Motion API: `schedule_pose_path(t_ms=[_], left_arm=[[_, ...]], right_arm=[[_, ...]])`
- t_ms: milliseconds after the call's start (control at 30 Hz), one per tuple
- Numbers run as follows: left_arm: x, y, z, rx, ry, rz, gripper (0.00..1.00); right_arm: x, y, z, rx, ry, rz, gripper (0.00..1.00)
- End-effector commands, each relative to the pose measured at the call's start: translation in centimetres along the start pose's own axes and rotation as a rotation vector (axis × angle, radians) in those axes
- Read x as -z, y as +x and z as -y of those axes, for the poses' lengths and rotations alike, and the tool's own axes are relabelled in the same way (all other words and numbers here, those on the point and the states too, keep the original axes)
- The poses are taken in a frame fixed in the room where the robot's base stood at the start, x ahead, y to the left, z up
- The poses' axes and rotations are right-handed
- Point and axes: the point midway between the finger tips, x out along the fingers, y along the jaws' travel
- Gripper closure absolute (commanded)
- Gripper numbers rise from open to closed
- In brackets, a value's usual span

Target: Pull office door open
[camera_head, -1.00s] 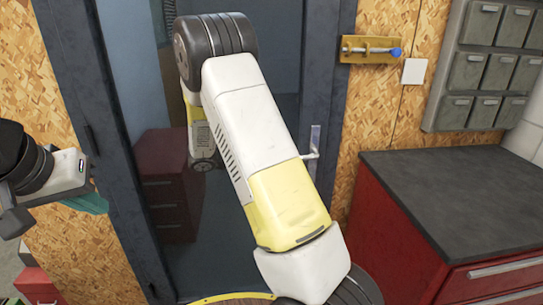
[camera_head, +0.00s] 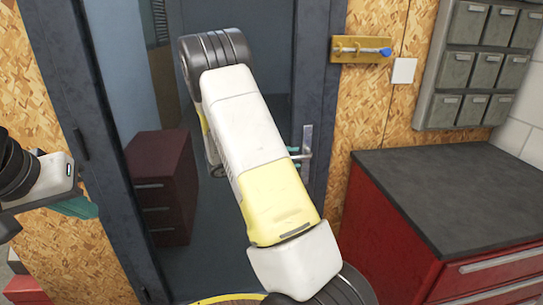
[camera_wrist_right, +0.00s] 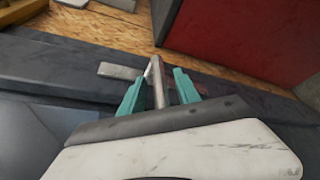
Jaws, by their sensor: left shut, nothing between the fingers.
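The office door (camera_head: 232,250) is a dark blue-grey framed glass door, and it appears closed. Its metal lever handle (camera_head: 305,153) is on the right side and also shows in the right wrist view (camera_wrist_right: 157,82). My right arm crosses in front of the door and hides part of it. My right gripper (camera_wrist_right: 160,88) has its teal fingers apart, one on either side of the handle lever, with small gaps visible. My left gripper (camera_head: 80,207) is at the left, shut and empty, in front of the wooden wall and away from the handle.
A red cabinet with a dark top (camera_head: 430,195) stands right of the door. Grey wall bins (camera_head: 470,65) and a yellow bracket (camera_head: 360,50) hang above. A dark red drawer unit (camera_head: 160,185) shows through the glass.

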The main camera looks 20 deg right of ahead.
Motion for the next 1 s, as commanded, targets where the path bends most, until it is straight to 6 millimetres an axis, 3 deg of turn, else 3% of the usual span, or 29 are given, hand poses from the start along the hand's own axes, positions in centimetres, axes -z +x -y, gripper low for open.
schedule_pose_path(t_ms=[67, 267, 1000], left_arm=[[0.0, 0.0, 0.0, 0.0, 0.0, 0.0, 1.0], [0.0, 0.0, 0.0, 0.0, 0.0, 0.0, 1.0], [0.0, 0.0, 0.0, 0.0, 0.0, 0.0, 1.0]], right_arm=[[0.0, -0.02, 0.0, 0.0, 0.0, 0.0, 0.61], [0.0, -0.04, 0.0, 0.0, 0.0, 0.0, 1.0], [0.01, -0.06, 0.01, 0.001, 0.0, -0.001, 1.0]])
